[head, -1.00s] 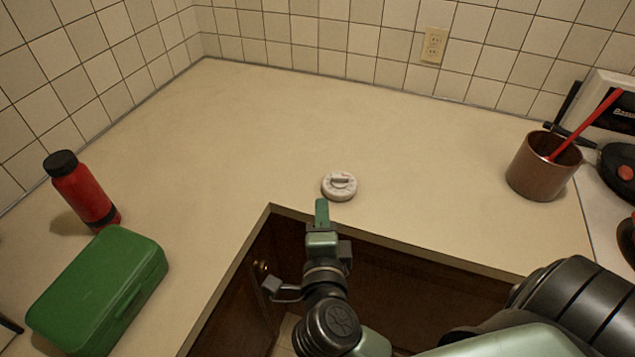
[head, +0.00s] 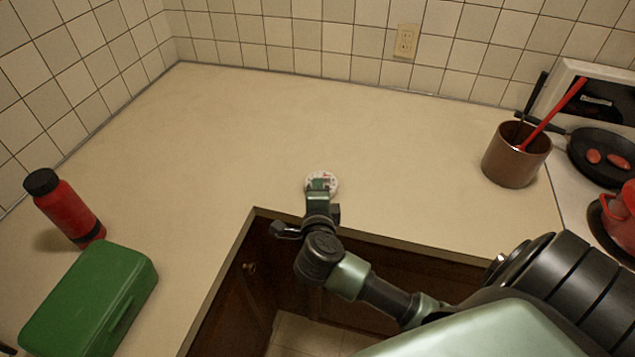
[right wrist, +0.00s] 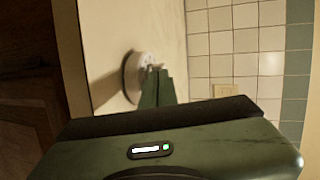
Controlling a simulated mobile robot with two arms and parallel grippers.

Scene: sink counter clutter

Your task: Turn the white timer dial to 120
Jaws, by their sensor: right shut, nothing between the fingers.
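The white timer dial (head: 321,173) lies on the beige counter (head: 390,140), a short way in from the front corner. My right gripper (head: 319,184) reaches over it, and its tips cover part of its top. In the right wrist view the dial (right wrist: 131,76) shows beside my right fingers (right wrist: 156,84), which are close together at its raised knob. I cannot tell whether they touch it. The markings are too small to read. My left gripper is not in view.
A red bottle (head: 67,210) and a green box (head: 88,297) stand at the left. A brown utensil cup (head: 514,158) stands at the right, beside a stove with a black pan (head: 590,170). The counter behind the dial is clear.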

